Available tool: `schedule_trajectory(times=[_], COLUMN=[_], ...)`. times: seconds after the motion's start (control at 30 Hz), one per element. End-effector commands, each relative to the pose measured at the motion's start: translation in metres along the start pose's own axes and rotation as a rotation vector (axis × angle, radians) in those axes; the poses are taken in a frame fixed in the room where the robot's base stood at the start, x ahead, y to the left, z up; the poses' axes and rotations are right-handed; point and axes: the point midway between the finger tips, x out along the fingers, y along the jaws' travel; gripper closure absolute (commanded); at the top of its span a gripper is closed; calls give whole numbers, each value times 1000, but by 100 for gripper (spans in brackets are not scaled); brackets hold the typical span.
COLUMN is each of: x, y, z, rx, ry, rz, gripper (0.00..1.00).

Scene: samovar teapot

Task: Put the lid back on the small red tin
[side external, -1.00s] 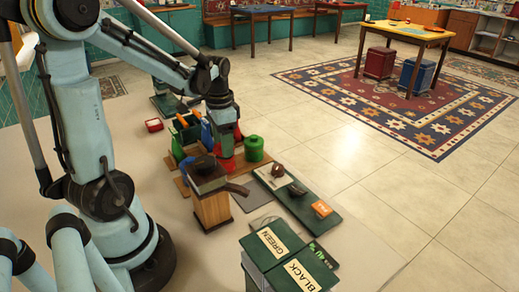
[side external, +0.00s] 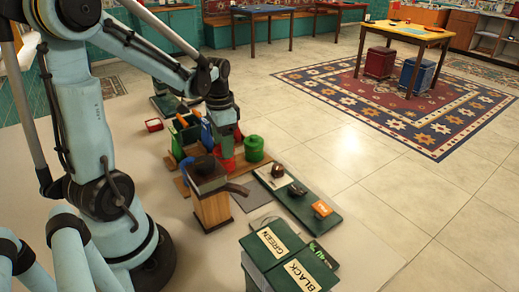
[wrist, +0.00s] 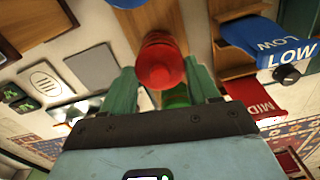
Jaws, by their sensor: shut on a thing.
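My gripper (side external: 225,138) points down over the crowded work area. In the wrist view its teal fingers (wrist: 160,78) are shut on a rounded red piece, which looks like the red lid (wrist: 161,60). In the side view, red (side external: 225,162) shows just below the fingers, beside the green canister (side external: 254,148). I cannot separate the lid from the small red tin there, nor tell whether they touch.
A wooden box with a dark top (side external: 211,205) stands close in front. A green board (side external: 300,198) with small items lies to the right. Green boxes (side external: 285,262) stand at the front.

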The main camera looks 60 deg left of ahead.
Motion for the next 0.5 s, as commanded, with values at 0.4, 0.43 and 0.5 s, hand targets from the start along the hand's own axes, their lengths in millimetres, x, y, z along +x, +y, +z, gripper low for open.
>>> schedule_trajectory(times=[0.4,0.43,0.5], x=[0,0,0], y=[0,0,0], z=[0,0,0], rx=[0,0,0], ry=[0,0,0], rz=[0,0,0], gripper=[19,14,10])
